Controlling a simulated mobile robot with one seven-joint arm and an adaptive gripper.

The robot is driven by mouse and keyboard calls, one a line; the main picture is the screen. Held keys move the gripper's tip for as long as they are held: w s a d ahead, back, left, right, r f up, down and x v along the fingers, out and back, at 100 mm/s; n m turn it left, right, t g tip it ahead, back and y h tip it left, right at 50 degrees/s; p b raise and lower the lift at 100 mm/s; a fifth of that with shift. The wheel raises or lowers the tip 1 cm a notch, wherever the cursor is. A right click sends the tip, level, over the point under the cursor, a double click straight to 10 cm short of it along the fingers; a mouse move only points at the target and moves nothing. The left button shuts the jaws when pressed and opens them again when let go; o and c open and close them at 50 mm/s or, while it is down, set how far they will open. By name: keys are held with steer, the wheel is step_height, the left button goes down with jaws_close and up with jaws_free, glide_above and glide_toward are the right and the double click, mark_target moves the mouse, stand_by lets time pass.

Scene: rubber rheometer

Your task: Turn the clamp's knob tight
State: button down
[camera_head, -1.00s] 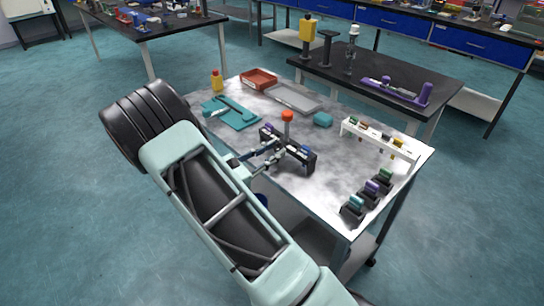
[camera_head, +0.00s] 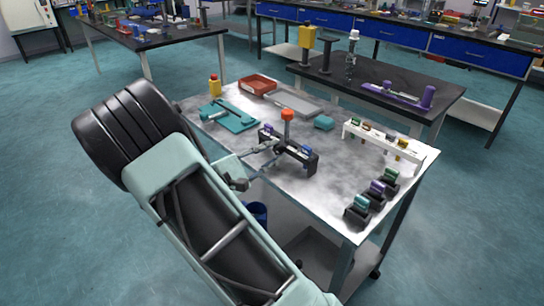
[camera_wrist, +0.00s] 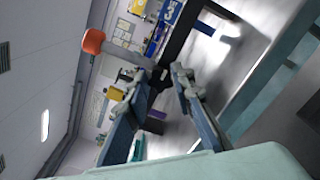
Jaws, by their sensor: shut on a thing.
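The clamp stand on the steel table is a dark bar with a grey post and an orange cap (camera_head: 288,114); the cap also shows at upper left in the wrist view (camera_wrist: 93,41). A small dark knob (camera_wrist: 160,77) sits low by the post. My gripper (camera_head: 274,146) reaches the front of the stand from the left. In the wrist view its two blue-grey fingers (camera_wrist: 168,76) close in on the dark knob and appear shut on it. The fingertips hide part of the knob, and its turn angle cannot be read.
Dark blocks with purple and blue samples flank the post. A teal fixture (camera_head: 228,117), red tray (camera_head: 257,85), grey tray (camera_head: 293,104) and teal block (camera_head: 324,122) lie behind. A white rack (camera_head: 384,140) and several sample holders (camera_head: 358,211) stand right. The front middle is fairly clear.

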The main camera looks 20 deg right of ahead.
stand_by(0.3)
steer(key=c, duration=1.7)
jaws_free()
steer(key=shift+o, duration=0.2)
steer(key=v, duration=1.2)
